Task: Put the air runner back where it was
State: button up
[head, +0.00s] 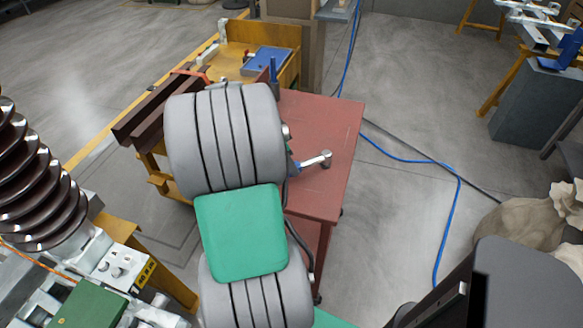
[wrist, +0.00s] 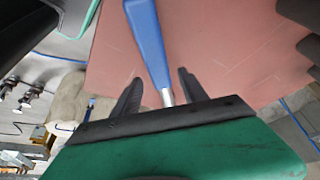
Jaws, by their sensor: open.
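A tool with a blue body and a thin silver shaft (wrist: 152,42) shows in the wrist view, and it looks like the air runner. It lies over the red top, and its shaft end runs down between my fingers. In the head view a blue and silver tool (head: 315,161) shows on the red cart, just right of my arm, which hides part of it. My gripper (wrist: 159,76) is open, with one finger on each side of the tool. I cannot tell whether either finger touches it. In the head view my gripper is hidden behind my arm.
The red cart (head: 325,125) has bare top to the right of my arm. A yellow bench with a blue box (head: 267,60) and dark steel beams (head: 150,108) stands behind. A ribbed brown insulator (head: 40,170) is at left. A blue hose (head: 455,200) crosses the floor.

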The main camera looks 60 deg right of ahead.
jog(key=v, duration=0.8)
jog(key=shift+w+a, duration=0.15)
jog(key=w+a+n+t+y, duration=0.1)
jog(key=w+a+n+t, duration=0.1)
jog(key=w+a+n, duration=0.35)
jog(key=w+a+n+t, duration=0.1)
jog(key=w+a+n, duration=0.1)
jog(key=a+n, duration=0.65)
jog(key=w+a+n+t+y, duration=0.1)
jog(key=w+a+n+t, duration=0.15)
jog(key=a, duration=0.85)
jog(key=s+a+f+n+y, duration=0.1)
jog(key=s+a+f+n, duration=0.1)
jog(key=a+n, duration=0.7)
jog(key=a+f, duration=0.1)
jog(key=a, duration=0.3)
jog(key=shift+a+y, duration=0.25)
jog(key=shift+y, duration=0.15)
jog(key=shift+s, duration=0.15)
